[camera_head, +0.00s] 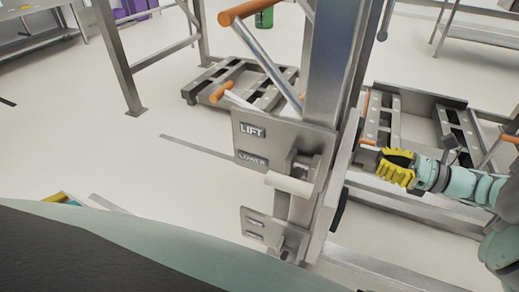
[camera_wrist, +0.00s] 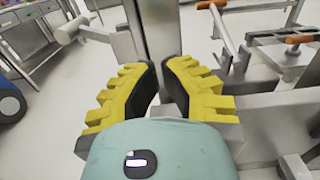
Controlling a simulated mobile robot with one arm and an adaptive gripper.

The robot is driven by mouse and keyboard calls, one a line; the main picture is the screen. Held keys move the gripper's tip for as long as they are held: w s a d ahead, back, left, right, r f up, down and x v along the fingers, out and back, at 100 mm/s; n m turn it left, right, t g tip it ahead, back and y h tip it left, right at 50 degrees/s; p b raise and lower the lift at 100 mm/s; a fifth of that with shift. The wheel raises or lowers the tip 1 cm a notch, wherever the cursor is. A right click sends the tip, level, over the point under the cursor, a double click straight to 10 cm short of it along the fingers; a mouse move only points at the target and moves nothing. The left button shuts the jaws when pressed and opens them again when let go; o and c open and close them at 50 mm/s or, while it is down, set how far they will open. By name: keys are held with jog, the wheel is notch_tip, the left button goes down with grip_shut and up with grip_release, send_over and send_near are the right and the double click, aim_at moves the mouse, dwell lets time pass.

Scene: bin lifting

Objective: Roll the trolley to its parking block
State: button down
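A steel lifting frame with a tall post (camera_head: 335,65) and a plate marked LIFT and LOWER (camera_head: 283,140) fills the middle of the head view. A dark round part like a wheel (camera_head: 340,208) shows low on it; I take this frame as the trolley, but cannot be sure. My gripper (camera_head: 388,160) has yellow ribbed fingers and is right of the post. In the wrist view my gripper (camera_wrist: 162,75) is open, with a gap between its dark pads. A metal post (camera_wrist: 158,30) stands beyond the gap, and nothing is held. I cannot pick out the parking block.
Low slatted metal platforms stand behind (camera_head: 240,80) and at the right (camera_head: 425,115). Orange-ended levers (camera_head: 244,12) rise by the post. A white roller handle (camera_head: 289,184) sticks out below the plate. Steel tables (camera_head: 120,60) stand behind. Pale floor (camera_head: 165,170) is open at left.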

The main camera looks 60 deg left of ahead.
jog(key=p+x, duration=0.2)
jog(key=x, duration=0.8)
jog(key=shift+a, duration=0.1)
